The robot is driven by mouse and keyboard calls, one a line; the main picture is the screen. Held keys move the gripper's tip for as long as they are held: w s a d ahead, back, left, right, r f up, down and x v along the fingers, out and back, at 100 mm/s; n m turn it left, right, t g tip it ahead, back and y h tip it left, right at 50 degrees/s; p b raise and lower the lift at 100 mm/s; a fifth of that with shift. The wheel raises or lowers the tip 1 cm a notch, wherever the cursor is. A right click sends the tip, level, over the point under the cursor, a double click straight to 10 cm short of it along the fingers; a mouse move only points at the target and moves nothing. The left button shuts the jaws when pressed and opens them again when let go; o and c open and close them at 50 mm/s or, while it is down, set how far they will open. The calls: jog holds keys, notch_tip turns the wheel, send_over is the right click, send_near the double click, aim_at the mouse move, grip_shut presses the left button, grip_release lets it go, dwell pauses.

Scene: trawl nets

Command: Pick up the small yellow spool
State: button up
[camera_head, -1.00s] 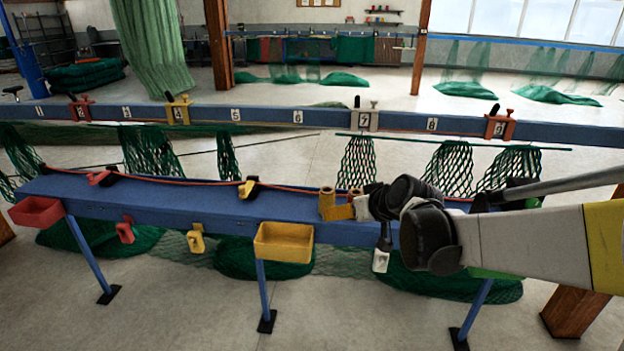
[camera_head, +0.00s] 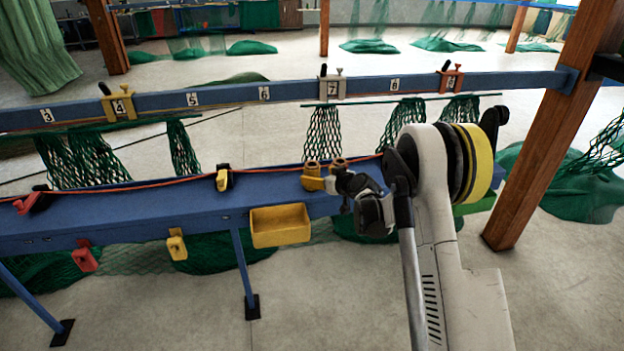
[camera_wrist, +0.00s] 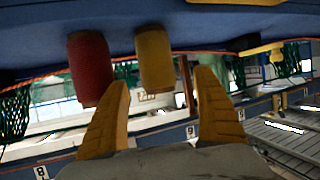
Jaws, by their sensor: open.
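The small yellow spool (camera_head: 312,168) stands on the blue bench beam, just in front of my gripper in the head view. In the wrist view, which looks upside down, the yellow spool (camera_wrist: 154,55) shows between and beyond my two yellow fingers. A red spool (camera_wrist: 90,68) stands beside it, behind the left finger; its top (camera_head: 338,163) shows in the head view. My gripper (camera_wrist: 162,82) is open and empty, its fingertips apart on either side of the yellow spool's line. In the head view my gripper (camera_head: 318,183) is low beside the spools, partly hiding them.
The blue bench (camera_head: 120,215) carries an orange cord and a yellow clamp (camera_head: 223,179). A yellow bin (camera_head: 280,225) hangs on its front. A numbered blue rail (camera_head: 230,97) with green netting runs behind. Open floor lies in front.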

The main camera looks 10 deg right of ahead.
jog(key=x, duration=0.2)
jog(key=b+x, duration=0.1)
jog(key=x, duration=0.1)
jog(key=b+x, duration=0.1)
jog(key=x, duration=0.1)
jog(key=shift+d+f, duration=0.2)
jog(key=shift+d, duration=0.05)
jog(key=shift+r, duration=0.1)
jog(key=c, duration=1.3)
